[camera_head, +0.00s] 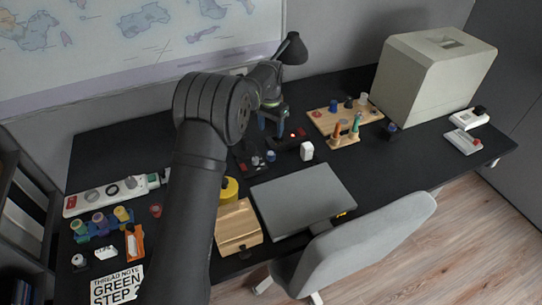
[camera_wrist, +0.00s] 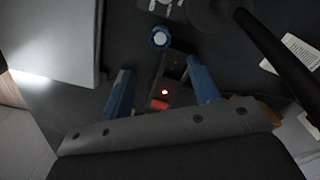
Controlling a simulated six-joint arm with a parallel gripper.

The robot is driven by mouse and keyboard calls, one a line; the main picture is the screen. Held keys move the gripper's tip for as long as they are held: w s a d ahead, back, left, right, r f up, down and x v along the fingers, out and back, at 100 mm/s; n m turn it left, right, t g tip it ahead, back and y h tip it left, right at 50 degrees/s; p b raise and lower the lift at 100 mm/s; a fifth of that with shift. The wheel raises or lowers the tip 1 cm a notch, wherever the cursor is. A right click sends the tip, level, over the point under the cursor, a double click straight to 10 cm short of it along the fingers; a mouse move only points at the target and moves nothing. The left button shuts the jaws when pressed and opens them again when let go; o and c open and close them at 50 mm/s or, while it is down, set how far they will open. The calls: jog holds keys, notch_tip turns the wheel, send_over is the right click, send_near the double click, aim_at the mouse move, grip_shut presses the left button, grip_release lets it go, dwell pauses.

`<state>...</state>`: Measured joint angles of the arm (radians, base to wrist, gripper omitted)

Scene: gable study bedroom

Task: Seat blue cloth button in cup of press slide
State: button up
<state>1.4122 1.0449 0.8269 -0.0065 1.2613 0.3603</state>
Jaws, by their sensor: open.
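My gripper (camera_head: 273,132) is open over the black press (camera_head: 291,138), with its blue fingers pointing down. In the wrist view the fingertips (camera_wrist: 159,68) stand apart on either side of the dark press slide (camera_wrist: 172,68), which carries a lit red light and a red part. A round blue piece with a pale centre (camera_wrist: 160,37) sits at the slide's far end, beyond the fingertips. It looks like the blue cloth button; I cannot tell whether it is seated in the cup. A small blue piece (camera_head: 270,156) shows there in the head view. Nothing is visibly held.
A grey mat (camera_head: 303,200) lies in front of the press, with a small white block (camera_head: 306,151) beside it. A wooden rack (camera_head: 345,119) with several pegs stands to the right. A yellow round item (camera_head: 228,189) and wooden box (camera_head: 238,228) are left. A black lamp (camera_head: 291,49) stands behind.

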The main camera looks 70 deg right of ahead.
jog(key=w+a+r+h, duration=0.2)
jog(key=a+r+h, duration=0.2)
jog(key=a, duration=0.1)
send_over(271, 153)
jog(key=a, duration=0.3)
jog(key=shift+g, duration=0.4)
jog(key=f, duration=1.1)
jog(key=shift+w+d, duration=0.25)
jog(key=shift+w, duration=0.15)
jog(key=shift+s+x, duration=0.2)
jog(key=shift+x, duration=2.5)
jog(key=shift+a, duration=0.1)
jog(key=c, duration=1.2)
jog(key=shift+o, duration=0.2)
